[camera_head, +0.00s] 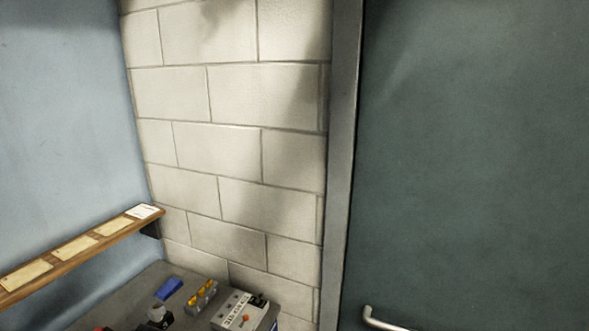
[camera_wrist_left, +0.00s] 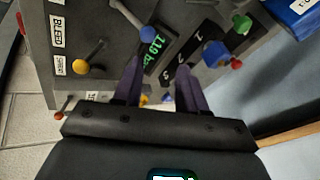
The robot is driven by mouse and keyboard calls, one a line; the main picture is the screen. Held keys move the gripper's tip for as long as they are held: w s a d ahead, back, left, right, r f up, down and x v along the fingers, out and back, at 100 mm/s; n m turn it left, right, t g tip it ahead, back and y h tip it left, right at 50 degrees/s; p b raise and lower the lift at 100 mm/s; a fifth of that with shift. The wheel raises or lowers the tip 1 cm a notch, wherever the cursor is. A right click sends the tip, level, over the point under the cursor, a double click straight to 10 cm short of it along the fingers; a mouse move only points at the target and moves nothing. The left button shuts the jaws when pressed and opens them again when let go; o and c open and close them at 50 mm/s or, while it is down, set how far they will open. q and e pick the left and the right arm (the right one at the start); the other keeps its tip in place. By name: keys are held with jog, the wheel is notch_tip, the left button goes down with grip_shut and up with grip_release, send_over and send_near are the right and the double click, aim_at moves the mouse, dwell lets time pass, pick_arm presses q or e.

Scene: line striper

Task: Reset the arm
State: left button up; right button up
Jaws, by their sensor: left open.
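My left gripper (camera_wrist_left: 158,82) shows in the left wrist view with its two purple fingers apart and nothing between them. Its fingertips point at a dark grey control panel (camera_wrist_left: 120,65). I cannot tell whether they touch it. The panel has a lever with a yellow ball (camera_wrist_left: 81,67), a lever with a blue ball (camera_wrist_left: 147,34), a green knob (camera_wrist_left: 241,24), a blue knob (camera_wrist_left: 213,50) and a small display with green figures (camera_wrist_left: 157,45). Neither arm shows in the head view, and my right gripper is in no view.
In the head view, a wooden shelf (camera_head: 75,249) with several cards runs along the blue wall. Below are a blue item (camera_head: 168,288), a yellow-topped item (camera_head: 201,297) and a grey labelled box (camera_head: 240,312). A block wall (camera_head: 220,150) and a dark green door (camera_head: 470,160) stand behind.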

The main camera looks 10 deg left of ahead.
pick_arm(q)
jog(key=s+d+f+m+h, duration=0.1)
jog(key=s+d+f+h, duration=0.15)
jog(key=s+d, duration=0.8)
jog(key=s+d+f+m+h, duration=0.15)
jog(key=s+d+f, duration=0.25)
jog(key=s+d, duration=0.65)
jog(key=s+d+r, duration=0.2)
jog(key=s+r, duration=0.1)
jog(key=s, duration=0.8)
notch_tip(320, 180, up, 15)
jog(key=p, duration=1.5)
jog(key=shift+w+a+h, duration=0.2)
jog(key=shift+w+h, duration=0.1)
jog(key=shift+w, duration=0.1)
